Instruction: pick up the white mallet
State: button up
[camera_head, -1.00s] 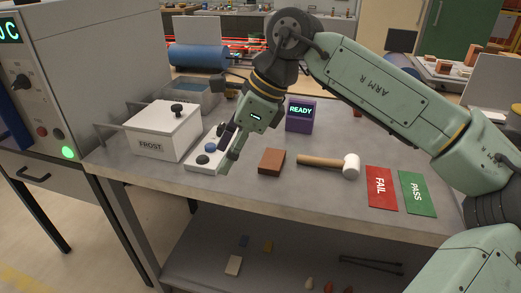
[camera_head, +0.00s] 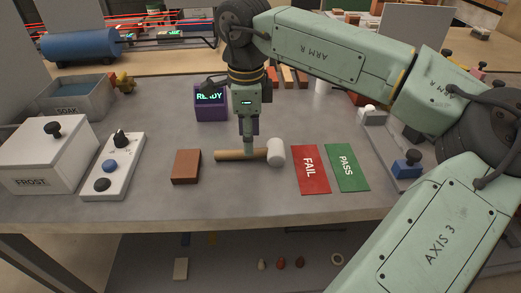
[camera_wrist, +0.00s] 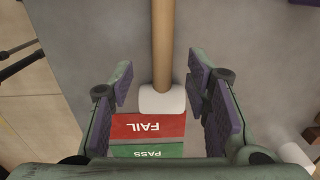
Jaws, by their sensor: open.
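The white mallet (camera_head: 276,153) lies on the grey bench, its wooden handle pointing left and its white head at the right. My gripper (camera_head: 248,148) points down over the handle close to the head. In the wrist view, the mallet (camera_wrist: 162,99) lies between the two spread fingers of my gripper (camera_wrist: 160,82), with a gap on each side. The jaws are open and hold nothing. In the head view my fingers hide a little of the handle. How high they are above it is hard to tell.
A red FAIL card (camera_head: 310,169) and a green PASS card (camera_head: 346,167) lie right of the mallet. A brown brick (camera_head: 186,166) is to its left. A purple READY box (camera_head: 210,103) stands behind. A button panel (camera_head: 112,167) and white FROST box (camera_head: 45,155) are farther left.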

jog(key=shift+w+f+p, duration=0.2)
jog(key=shift+f+p, duration=0.45)
jog(key=shift+f, duration=1.65)
grip_shut()
